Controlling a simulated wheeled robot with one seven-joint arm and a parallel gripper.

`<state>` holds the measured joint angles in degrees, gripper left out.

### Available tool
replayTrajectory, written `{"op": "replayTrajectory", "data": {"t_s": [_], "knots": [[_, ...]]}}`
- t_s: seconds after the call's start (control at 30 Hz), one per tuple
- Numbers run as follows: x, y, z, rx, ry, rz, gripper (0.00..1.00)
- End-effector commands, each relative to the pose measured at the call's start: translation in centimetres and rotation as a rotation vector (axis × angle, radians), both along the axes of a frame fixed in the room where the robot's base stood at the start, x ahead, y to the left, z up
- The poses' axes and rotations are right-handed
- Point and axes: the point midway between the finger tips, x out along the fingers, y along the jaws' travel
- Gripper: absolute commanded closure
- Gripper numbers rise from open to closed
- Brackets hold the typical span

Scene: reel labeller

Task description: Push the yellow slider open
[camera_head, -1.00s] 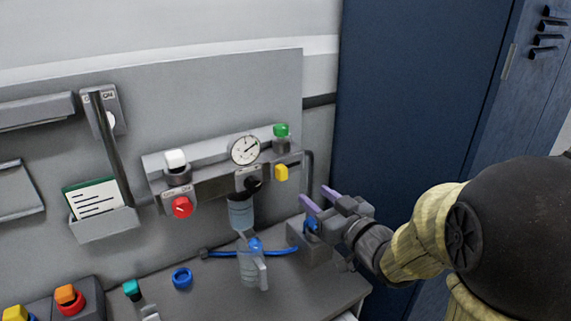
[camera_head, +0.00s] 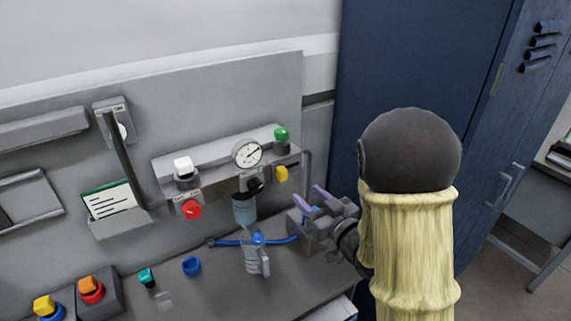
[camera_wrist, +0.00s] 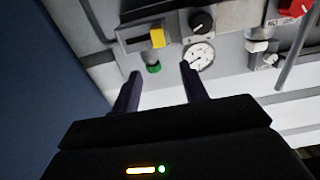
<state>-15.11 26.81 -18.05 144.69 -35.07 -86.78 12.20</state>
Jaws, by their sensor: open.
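The yellow slider (camera_head: 281,173) is a small yellow block at the right end of the grey unit with the gauge, below the green knob. In the wrist view the yellow slider (camera_wrist: 157,38) sits at the right end of a dark slot (camera_wrist: 134,43). My gripper (camera_head: 312,198) is open and empty, its purple fingers to the right of and below the slider in the head view. In the wrist view my gripper (camera_wrist: 163,78) has its two dark fingertips apart, with the slider beyond them. The fingers do not appear to touch the slider.
Around the slider are a green knob (camera_head: 281,136), a pressure gauge (camera_head: 247,154), a black knob (camera_head: 255,185) and a red knob (camera_head: 191,210). A blue hose (camera_head: 280,240) crosses the bench below. A blue cabinet (camera_head: 400,70) stands to the right.

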Motion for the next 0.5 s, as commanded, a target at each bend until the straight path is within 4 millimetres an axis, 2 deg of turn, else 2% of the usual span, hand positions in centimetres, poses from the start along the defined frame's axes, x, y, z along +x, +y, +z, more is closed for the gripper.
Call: {"op": "replayTrajectory", "data": {"t_s": [0.1,0.5], "knots": [[0.0,0.0,0.4,-0.003,0.004,-0.005,0.56],[6.1,4.2,0.3,-0.004,-0.001,-0.001,0.56]]}}
